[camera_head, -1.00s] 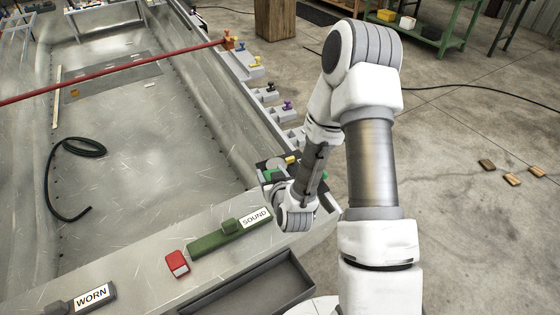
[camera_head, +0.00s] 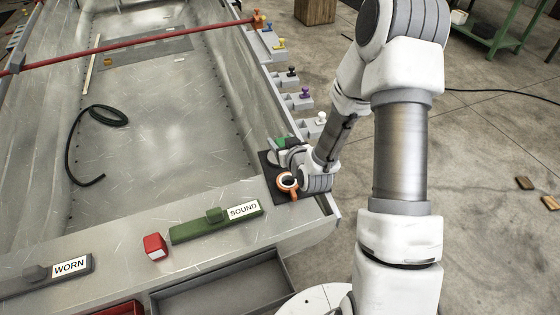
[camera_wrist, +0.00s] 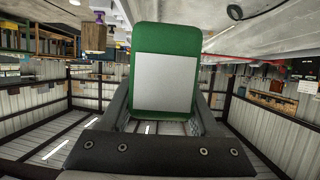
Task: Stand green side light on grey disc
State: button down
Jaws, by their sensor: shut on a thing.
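The green side light (camera_wrist: 165,37) fills the middle of the wrist view, a rounded green body with a flat pale square face. My gripper (camera_wrist: 166,115) is shut on it, with dark fingers on both sides. In the head view my gripper (camera_head: 287,152) is over the dark mat (camera_head: 268,186) at the hull's right corner, and a bit of the green light (camera_head: 283,141) shows beside it. My wrist hides most of the light and part of the mat. I cannot make out the grey disc; it may be hidden behind my wrist.
An orange ring-shaped thing (camera_head: 287,182) shows against the mat. A green block labelled SOUND (camera_head: 215,222), a red block (camera_head: 155,246) and a grey block labelled WORN (camera_head: 45,276) lie on the near ledge. An open grey tray (camera_head: 225,290) is below. Small fittings (camera_head: 304,94) line the right gunwale.

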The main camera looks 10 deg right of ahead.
aim_at(283, 138)
jog(key=w+d+f+n+g+y+b, duration=0.1)
jog(key=w+d+f+n+y+b, duration=0.4)
jog(key=b, duration=0.7)
jog(key=shift+m+g+h, duration=0.3)
jog(key=shift+m, duration=0.2)
jog(key=b+x, duration=0.1)
jog(key=x, duration=0.4)
jog(key=d+f+b+x, duration=0.1)
jog(key=x, duration=0.3)
jog(key=b+x, duration=0.1)
jog(key=x, duration=0.4)
jog(key=shift+w+d+f, duration=0.2)
jog(key=shift+w+f, duration=0.05)
jog(key=shift+f, duration=0.2)
jog(key=shift+f+b, duration=1.05)
jog(key=shift+f, duration=0.85)
jog(key=shift+f, duration=0.15)
jog(key=shift+c, duration=0.6)
grip_release()
